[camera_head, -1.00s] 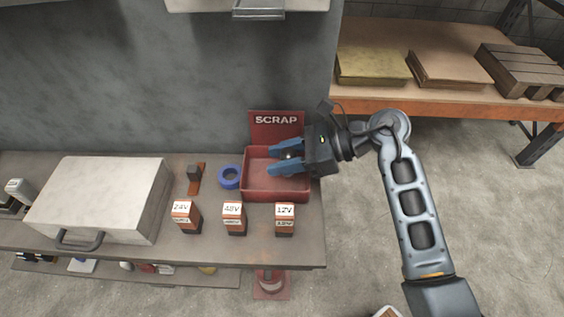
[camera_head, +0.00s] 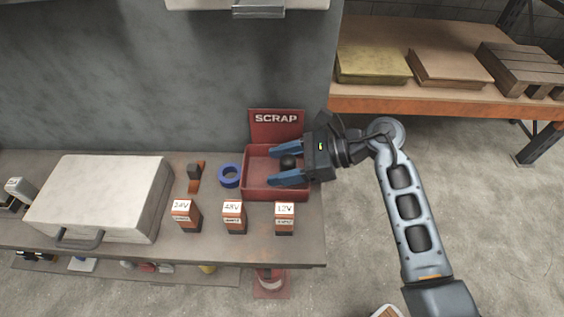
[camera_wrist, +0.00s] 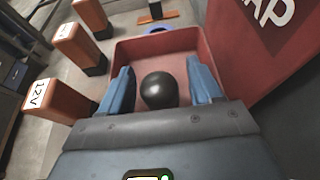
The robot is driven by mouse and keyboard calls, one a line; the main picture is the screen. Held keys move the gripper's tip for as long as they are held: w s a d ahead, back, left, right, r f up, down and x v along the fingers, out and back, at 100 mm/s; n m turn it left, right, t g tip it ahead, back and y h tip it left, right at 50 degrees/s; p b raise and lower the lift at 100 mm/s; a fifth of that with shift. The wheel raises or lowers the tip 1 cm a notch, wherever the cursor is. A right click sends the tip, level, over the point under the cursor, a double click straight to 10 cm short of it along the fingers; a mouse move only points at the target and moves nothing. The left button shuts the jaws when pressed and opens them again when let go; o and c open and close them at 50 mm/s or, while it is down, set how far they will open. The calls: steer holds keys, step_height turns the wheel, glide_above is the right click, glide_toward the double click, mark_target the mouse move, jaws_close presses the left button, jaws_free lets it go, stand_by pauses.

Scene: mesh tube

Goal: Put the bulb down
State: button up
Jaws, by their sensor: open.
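The bulb shows as a dark round ball (camera_wrist: 159,90) in the wrist view, between my two blue fingers and apart from both. In the head view the dark ball (camera_head: 288,161) is in the red scrap bin (camera_head: 275,194). The bin's red wall also shows in the wrist view (camera_wrist: 160,46). My gripper (camera_head: 272,166) is open, its fingers reaching over the bin from the right. In the wrist view my gripper (camera_wrist: 162,88) has a gap on each side of the ball. I cannot tell whether the ball touches the bin floor.
Blocks marked 24V (camera_head: 186,217), 48V (camera_head: 234,217) and 12V (camera_head: 285,218) stand in front of the bin. A blue tape ring (camera_head: 229,176) lies left of it. A large pale case (camera_head: 100,195) fills the left bench. The red SCRAP panel (camera_head: 276,133) rises behind the bin.

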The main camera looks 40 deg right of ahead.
steer(key=shift+r, duration=0.2)
steer(key=b+v, duration=0.1)
steer(key=v, duration=1.1)
steer(key=s+a+r+m+t+y, duration=0.3)
steer(key=s+a+m+y, duration=0.15)
steer(key=a, duration=0.55)
steer(key=s+a+r+m+t+h, duration=0.1)
steer(key=s+r+m+t+h, duration=0.3)
steer(key=m, duration=0.6)
steer(key=s+a+r+m+t+h, duration=0.25)
steer(key=s+m+t, duration=0.4)
steer(key=m, duration=0.45)
steer(key=s+d+f+m+g+h, duration=0.1)
steer(key=s+f+m+g+h, duration=0.2)
steer(key=m, duration=0.7)
steer(key=s+d+f+m+g+h, duration=0.2)
steer(key=s+f+m+g+h, duration=0.1)
steer(key=s+m, duration=0.5)
steer(key=f+m+h, duration=0.1)
steer(key=m+h, duration=0.1)
steer(key=m, duration=0.1)
steer(key=shift+d+h, duration=0.25)
steer(key=shift+h, duration=0.15)
